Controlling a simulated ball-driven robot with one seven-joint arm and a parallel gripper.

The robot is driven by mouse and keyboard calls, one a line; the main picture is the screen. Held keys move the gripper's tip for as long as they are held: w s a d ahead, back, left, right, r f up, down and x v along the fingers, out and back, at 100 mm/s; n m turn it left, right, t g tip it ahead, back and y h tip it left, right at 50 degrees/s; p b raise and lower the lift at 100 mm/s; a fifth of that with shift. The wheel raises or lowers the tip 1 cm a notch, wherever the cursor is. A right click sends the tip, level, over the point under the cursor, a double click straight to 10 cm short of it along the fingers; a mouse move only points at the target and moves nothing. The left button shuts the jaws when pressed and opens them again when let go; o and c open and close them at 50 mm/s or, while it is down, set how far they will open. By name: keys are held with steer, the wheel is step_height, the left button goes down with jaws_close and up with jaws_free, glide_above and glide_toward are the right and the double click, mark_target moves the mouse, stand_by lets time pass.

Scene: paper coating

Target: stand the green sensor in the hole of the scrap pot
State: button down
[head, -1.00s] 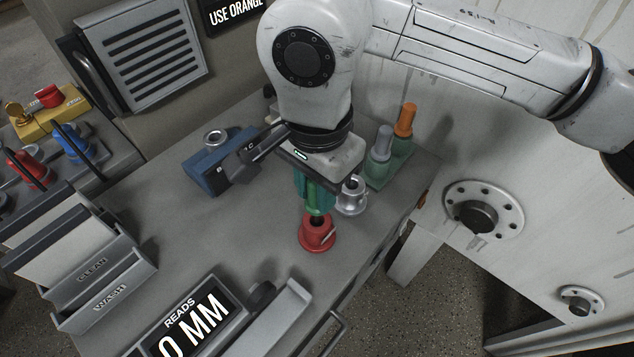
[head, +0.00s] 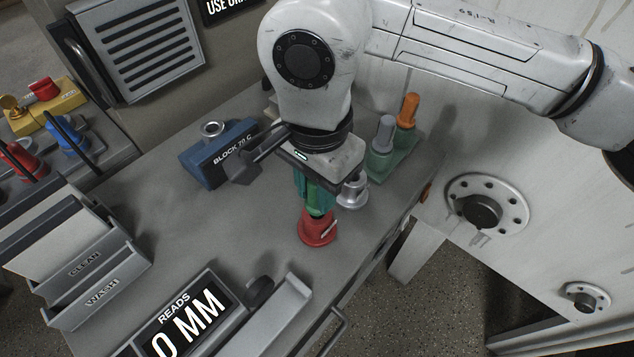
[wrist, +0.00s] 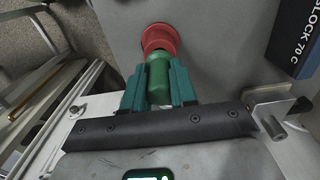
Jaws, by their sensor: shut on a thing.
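My gripper (head: 316,196) has teal fingers shut on the green sensor (wrist: 159,80), a green cylinder held roughly upright. The red pot (head: 317,233), which looks like the scrap pot, stands on the bench right below the fingers. The sensor's lower end is at the pot's top and hides its hole. I cannot tell how far the sensor is in. In the wrist view the red pot (wrist: 158,38) sits just beyond the sensor's end, in line with it.
A silver pot (head: 353,190) stands close to the right of my fingers. A green rack (head: 388,160) holds a grey and an orange piece behind it. The blue block (head: 215,158) is at the left. A gauge reading 0 MM (head: 185,322) is in front. The bench's middle left is clear.

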steer(key=shift+f+b, duration=0.55)
steer(key=shift+f, duration=0.25)
steer(key=c, duration=0.8)
jaws_free()
steer(key=shift+r, duration=0.1)
step_height(320, 180, up, 11)
steer(key=shift+f, duration=0.15)
steer(key=shift+a, duration=0.1)
